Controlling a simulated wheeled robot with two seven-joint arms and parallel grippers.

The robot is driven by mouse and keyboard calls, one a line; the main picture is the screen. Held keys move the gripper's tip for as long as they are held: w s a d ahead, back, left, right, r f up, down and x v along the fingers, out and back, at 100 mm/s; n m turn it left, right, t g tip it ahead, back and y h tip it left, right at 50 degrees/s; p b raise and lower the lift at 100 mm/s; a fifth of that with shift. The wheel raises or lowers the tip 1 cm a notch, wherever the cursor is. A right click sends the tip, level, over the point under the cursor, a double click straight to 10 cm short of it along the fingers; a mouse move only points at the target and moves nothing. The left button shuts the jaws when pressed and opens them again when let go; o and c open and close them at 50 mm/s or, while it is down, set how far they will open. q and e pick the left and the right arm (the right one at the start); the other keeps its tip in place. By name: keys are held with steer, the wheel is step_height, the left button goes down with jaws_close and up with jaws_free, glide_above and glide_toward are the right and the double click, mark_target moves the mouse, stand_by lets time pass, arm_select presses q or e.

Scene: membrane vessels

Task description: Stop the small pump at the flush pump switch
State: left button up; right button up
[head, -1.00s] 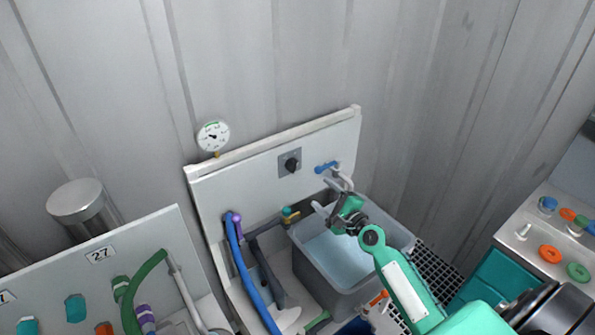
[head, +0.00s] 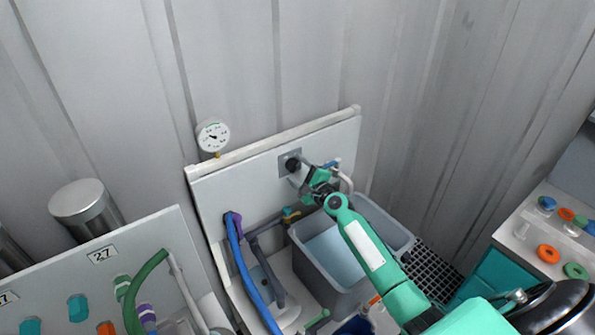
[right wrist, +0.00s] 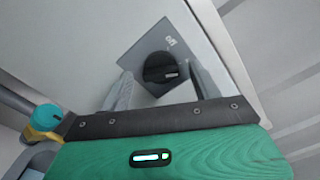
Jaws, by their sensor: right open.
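The flush pump switch is a black rotary knob (head: 292,163) on a grey square plate (head: 283,171) fixed to the white back panel. In the right wrist view the knob (right wrist: 160,67) sits on its plate (right wrist: 135,50), with a small "off" mark near the plate's upper edge. My right gripper (head: 296,172) is open in front of the switch. In the right wrist view its two grey fingers (right wrist: 160,85) stand to either side of the knob's lower part; I cannot tell whether they touch it. The left gripper is out of view.
A grey water basin (head: 372,262) stands below the arm. A blue-handled tap (head: 333,164) is right of the switch. A round gauge (head: 213,136) tops the panel. A blue hose (head: 243,262) hangs at left. A teal-capped brass valve (right wrist: 47,118) is at the wrist view's left.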

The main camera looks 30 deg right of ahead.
steer(key=shift+w+a, duration=0.1)
steer(key=shift+w, duration=0.15)
steer(key=c, duration=1)
